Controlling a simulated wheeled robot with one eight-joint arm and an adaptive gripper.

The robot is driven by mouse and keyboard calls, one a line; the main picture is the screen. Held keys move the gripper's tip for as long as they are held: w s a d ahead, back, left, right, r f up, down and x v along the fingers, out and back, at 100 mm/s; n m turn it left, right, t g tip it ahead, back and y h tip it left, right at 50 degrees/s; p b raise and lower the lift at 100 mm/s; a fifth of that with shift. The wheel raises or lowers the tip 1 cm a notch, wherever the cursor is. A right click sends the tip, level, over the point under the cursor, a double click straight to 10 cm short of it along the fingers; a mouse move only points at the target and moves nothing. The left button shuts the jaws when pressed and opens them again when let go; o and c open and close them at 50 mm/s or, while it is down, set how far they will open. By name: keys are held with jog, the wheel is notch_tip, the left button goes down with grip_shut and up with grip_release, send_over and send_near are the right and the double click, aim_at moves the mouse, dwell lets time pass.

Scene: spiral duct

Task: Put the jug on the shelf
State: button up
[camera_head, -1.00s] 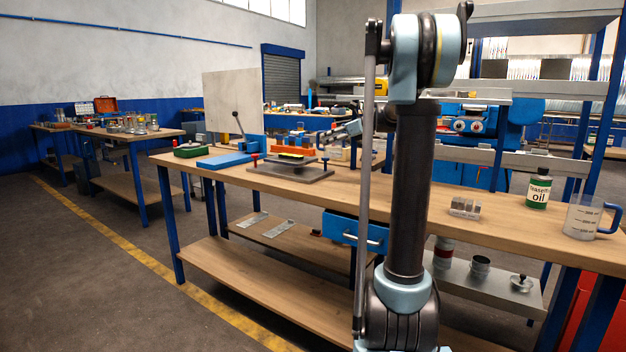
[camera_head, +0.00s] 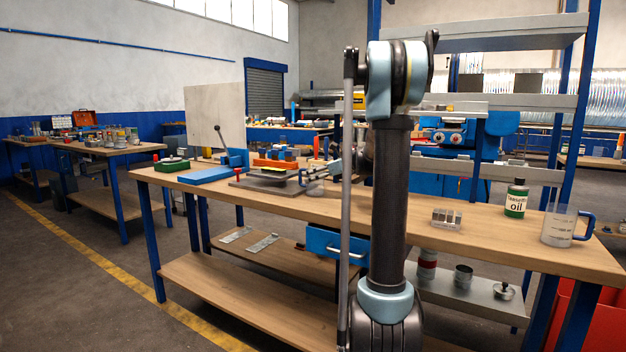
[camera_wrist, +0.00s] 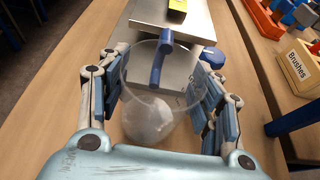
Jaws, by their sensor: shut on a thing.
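A clear jug with a blue handle (camera_wrist: 150,118) is between the fingers of my gripper (camera_wrist: 158,92) in the wrist view. My gripper is shut on it, with a finger at each side. In the head view the held jug (camera_head: 314,187) shows faintly by the metal plate, partly hidden by my arm. A second clear jug with a blue handle (camera_head: 558,228) stands at the bench's right end. A grey metal shelf unit with blue posts (camera_head: 500,105) rises behind the bench.
The wooden bench (camera_head: 400,216) also carries a green-labelled oil bottle (camera_head: 516,198), a small metal block set (camera_head: 446,218), a blue vise (camera_head: 236,160) and a metal plate (camera_head: 262,185).

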jog(key=shift+f, duration=0.2)
jog(key=o, duration=1.2)
jog(key=v, duration=1.2)
